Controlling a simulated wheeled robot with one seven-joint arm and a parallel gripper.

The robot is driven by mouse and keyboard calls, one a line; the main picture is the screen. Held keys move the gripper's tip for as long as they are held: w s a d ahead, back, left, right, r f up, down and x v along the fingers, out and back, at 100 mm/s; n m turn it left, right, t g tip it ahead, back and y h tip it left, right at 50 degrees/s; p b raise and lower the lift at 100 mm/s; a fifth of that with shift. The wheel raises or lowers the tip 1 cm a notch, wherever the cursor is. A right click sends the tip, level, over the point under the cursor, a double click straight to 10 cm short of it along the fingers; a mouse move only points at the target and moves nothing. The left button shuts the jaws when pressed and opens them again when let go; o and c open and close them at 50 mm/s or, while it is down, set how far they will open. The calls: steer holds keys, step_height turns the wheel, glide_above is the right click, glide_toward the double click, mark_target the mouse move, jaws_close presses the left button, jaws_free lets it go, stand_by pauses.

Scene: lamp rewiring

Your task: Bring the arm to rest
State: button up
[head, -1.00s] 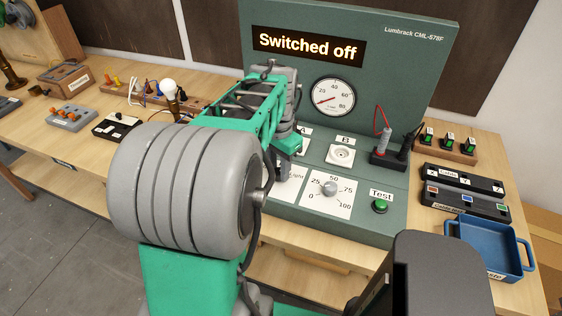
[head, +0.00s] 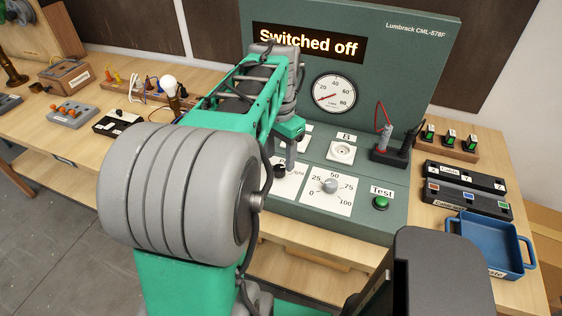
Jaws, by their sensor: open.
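My green and grey arm reaches from the bottom of the head view across to the green test panel (head: 365,205). My gripper (head: 289,158) is at its far end, over the left part of the panel, near a black switch knob on a plate marked "...ight". The arm largely hides the gripper; one grey finger shows below the green wrist, and I see nothing held. Whether it touches the panel cannot be told. The display (head: 307,44) reads "Switched off" and the dial gauge (head: 335,93) points near its low end.
A socket marked B (head: 341,152), a 0–100 knob (head: 330,186), a green Test button (head: 381,203) and probes (head: 387,140) are on the panel. Right are cable holders (head: 465,178) and a blue tray (head: 489,274). A bulb (head: 169,87) stands left of the arm.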

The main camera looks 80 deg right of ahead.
step_height(320, 180, up, 4)
steer(key=shift+r, duration=0.1)
